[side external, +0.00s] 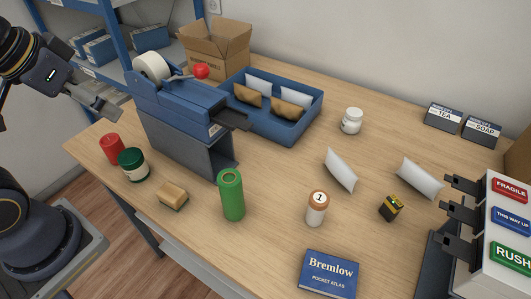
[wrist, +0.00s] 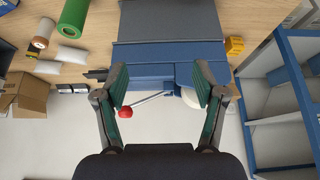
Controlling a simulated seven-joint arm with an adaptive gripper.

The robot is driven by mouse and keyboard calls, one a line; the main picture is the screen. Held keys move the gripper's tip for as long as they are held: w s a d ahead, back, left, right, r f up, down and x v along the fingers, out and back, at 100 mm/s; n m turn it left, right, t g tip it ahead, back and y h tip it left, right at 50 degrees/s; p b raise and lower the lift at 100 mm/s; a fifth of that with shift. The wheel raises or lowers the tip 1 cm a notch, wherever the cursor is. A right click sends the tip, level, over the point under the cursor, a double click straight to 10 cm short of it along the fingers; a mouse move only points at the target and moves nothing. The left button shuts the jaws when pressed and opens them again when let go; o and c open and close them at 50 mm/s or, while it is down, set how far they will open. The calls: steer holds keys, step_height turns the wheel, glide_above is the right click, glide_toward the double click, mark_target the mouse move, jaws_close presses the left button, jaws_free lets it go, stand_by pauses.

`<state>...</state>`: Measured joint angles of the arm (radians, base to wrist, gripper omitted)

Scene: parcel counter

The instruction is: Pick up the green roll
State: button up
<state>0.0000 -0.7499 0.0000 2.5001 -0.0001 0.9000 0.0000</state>
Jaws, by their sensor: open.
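The green roll (side external: 231,195) stands upright on the wooden counter, in front of the blue tape machine (side external: 185,108), in the side view. In the wrist view the green roll (wrist: 76,17) shows at the upper left, cut by the top edge. My gripper (side external: 106,108) is at the left of the side view, raised and well apart from the roll, with the tape machine between them. In the wrist view my gripper (wrist: 160,88) has its fingers spread, with the tape machine beyond them and nothing held.
A red cylinder (side external: 112,149), a dark green jar (side external: 134,165) and a tan block (side external: 173,195) stand left of the roll. A stamp rack (side external: 500,235) is at far right.

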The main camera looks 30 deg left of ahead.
steer(key=shift+o, duration=0.3)
steer(key=w+d+r+n+g, duration=0.1)
steer(key=w+d+r+n, duration=0.2)
steer(key=w+n, duration=0.25)
steer(key=m+g, duration=0.1)
steer(key=g, duration=0.4)
glide_above(230, 177)
step_height(230, 177, down, 8)
step_height(230, 177, down, 10)
steer(key=shift+r, duration=0.1)
steer(key=shift+s+f, duration=0.1)
steer(key=shift+f, duration=3.1)
steer(key=shift+c, duration=0.4)
